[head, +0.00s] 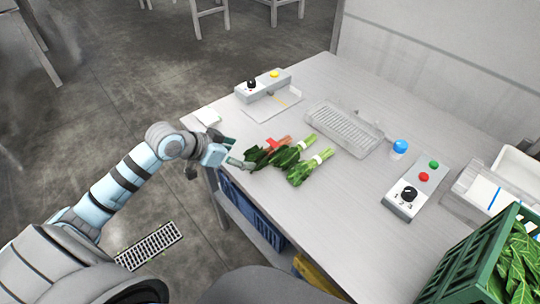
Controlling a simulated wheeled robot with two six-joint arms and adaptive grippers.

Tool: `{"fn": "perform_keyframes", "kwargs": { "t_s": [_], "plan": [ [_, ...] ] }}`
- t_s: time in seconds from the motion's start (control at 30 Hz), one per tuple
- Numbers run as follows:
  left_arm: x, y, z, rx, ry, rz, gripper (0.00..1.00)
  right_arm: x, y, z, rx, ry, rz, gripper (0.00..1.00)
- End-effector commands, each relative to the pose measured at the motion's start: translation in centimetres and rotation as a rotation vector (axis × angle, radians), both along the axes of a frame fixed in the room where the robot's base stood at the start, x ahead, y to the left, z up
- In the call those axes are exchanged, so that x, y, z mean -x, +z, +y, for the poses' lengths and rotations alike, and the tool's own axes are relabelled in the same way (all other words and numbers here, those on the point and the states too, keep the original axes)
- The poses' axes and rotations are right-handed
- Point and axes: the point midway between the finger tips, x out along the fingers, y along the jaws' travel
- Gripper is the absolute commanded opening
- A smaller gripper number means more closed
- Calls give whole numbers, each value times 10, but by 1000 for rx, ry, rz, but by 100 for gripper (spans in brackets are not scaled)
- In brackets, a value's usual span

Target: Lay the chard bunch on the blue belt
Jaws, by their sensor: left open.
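Bunches of greens lie side by side on the grey table. The one with reddish stems, which looks like the chard bunch (257,154), is at the left, with its dark leaves toward my left gripper. My left gripper (239,154) is open and empty at the table's left edge, close beside these leaves. I cannot tell if it touches them. A dark green bunch (286,158) and a lighter green bunch (303,173), both with white bands, lie just to the right. No blue belt shows clearly. My right gripper is out of view.
A wire tray (344,129) and a blue-capped container (399,149) stand behind the greens. Control boxes (264,85) (415,190) stand at the back left and right. A green crate of leaves (470,262) is at the lower right. The table's front middle is clear.

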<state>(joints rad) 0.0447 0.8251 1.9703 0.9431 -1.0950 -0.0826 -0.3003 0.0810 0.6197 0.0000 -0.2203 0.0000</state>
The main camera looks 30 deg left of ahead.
Motion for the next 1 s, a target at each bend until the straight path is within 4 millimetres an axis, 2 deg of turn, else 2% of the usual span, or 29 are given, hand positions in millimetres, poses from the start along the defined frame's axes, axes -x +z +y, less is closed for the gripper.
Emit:
{"fn": "perform_keyframes", "kwargs": {
  "t_s": [0.17,0.33,0.6,0.67,0.97,1.0],
  "plan": [
    [-13,-18,-5,3,1,2,73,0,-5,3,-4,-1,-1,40],
    [-31,-46,-9,3,1,1,73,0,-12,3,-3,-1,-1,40],
    [-37,-52,-11,-4,0,2,73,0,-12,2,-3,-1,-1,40],
    [-36,-52,-11,-4,0,2,65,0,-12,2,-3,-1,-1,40],
    [-36,-51,-11,-4,0,2,17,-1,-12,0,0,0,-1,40],
    [-36,-51,-10,-4,0,2,16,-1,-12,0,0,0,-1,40]
  ]
}}
